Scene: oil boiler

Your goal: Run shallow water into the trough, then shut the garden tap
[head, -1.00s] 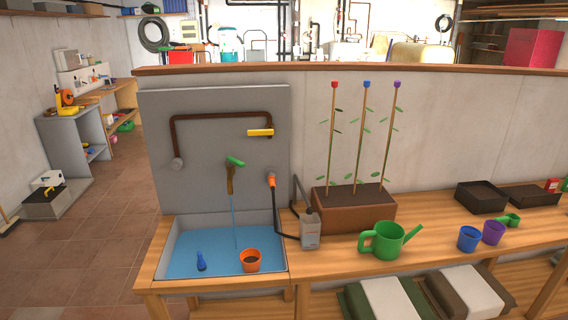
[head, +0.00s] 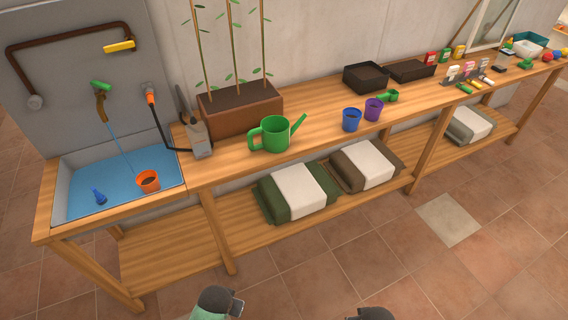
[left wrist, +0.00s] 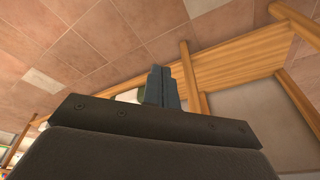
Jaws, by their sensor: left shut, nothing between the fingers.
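The garden tap (head: 101,103), brass with a green handle, is on the grey panel at the left of the head view. A thin blue stream (head: 120,150) runs from it into the trough (head: 61,192). Blue water covers the trough floor; its depth is hard to tell. An orange pot (head: 148,182) and a small blue item (head: 99,196) stand in the water. My left gripper (left wrist: 163,87) is shut and empty in the left wrist view, away from the tap and low in front of the bench. A dark part of my right arm shows at the bottom edge of the head view; its fingers cannot be made out.
A brown pipe with a yellow lever (head: 118,46) is above the tap. An orange-tipped hose (head: 152,97) leads to a grey box (head: 198,140). A planter (head: 240,112), green watering can (head: 272,134), blue cup (head: 351,120) and purple cup (head: 373,109) stand on the bench. The floor in front is clear.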

